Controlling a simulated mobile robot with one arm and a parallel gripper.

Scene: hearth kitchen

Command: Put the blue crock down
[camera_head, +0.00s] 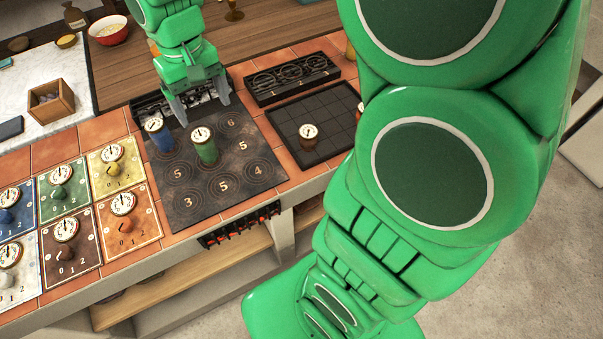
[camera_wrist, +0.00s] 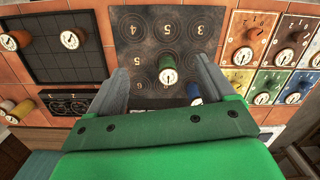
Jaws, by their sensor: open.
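The blue crock (camera_head: 163,139), with a white dial on its lid, stands upright on the dark ringed cooking plate (camera_head: 232,196), at its back left corner. It also shows in the wrist view (camera_wrist: 193,90), partly hidden by a finger and the gripper body. My gripper (camera_head: 202,106) is open above the plate's back edge, its fingers pointing down and spread. In the head view the crock is left of and in front of the fingers, apart from them. In the wrist view nothing is held between the fingertips (camera_wrist: 159,72).
A green crock (camera_head: 206,149) stands on the plate near the blue one. Numbered rings fill the plate's bare front. A dark gridded tray (camera_head: 328,150) with a dial-topped crock (camera_head: 308,134) lies to the right.

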